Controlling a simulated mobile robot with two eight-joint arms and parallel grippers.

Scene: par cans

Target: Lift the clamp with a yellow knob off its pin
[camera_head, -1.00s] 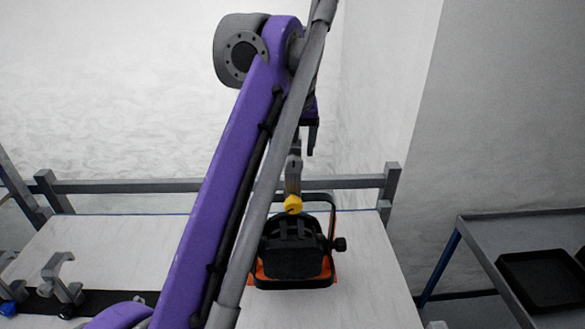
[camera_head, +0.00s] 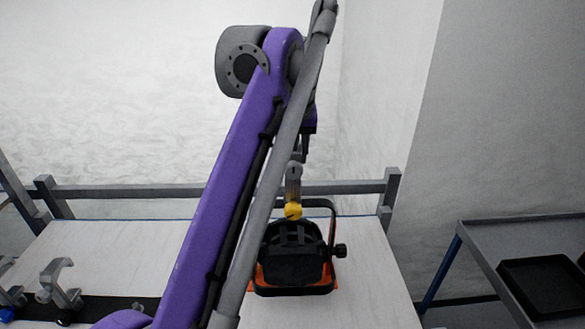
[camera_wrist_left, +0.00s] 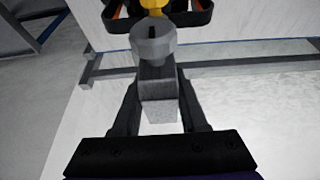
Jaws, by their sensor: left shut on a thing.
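The clamp with a yellow knob is a grey hook-like piece (camera_head: 293,180) with the yellow knob (camera_head: 293,211) at its lower end. It stands upright at the yoke of a black and orange par can (camera_head: 292,266) on the pale table. My left gripper is shut on the clamp's grey body; its fingers (camera_wrist_left: 158,98) flank it in the left wrist view, where the yellow knob (camera_wrist_left: 154,5) shows at the top edge. In the head view my left arm partly hides the gripper. I cannot tell where the pin is. My right gripper is in neither view.
Other grey clamps (camera_head: 58,282), one with a blue knob (camera_head: 13,296), stand on a dark strip (camera_head: 125,306) at left. A grey rail (camera_head: 130,191) runs behind the table. A trolley with a black tray (camera_head: 545,284) stands at right. The table's right part is clear.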

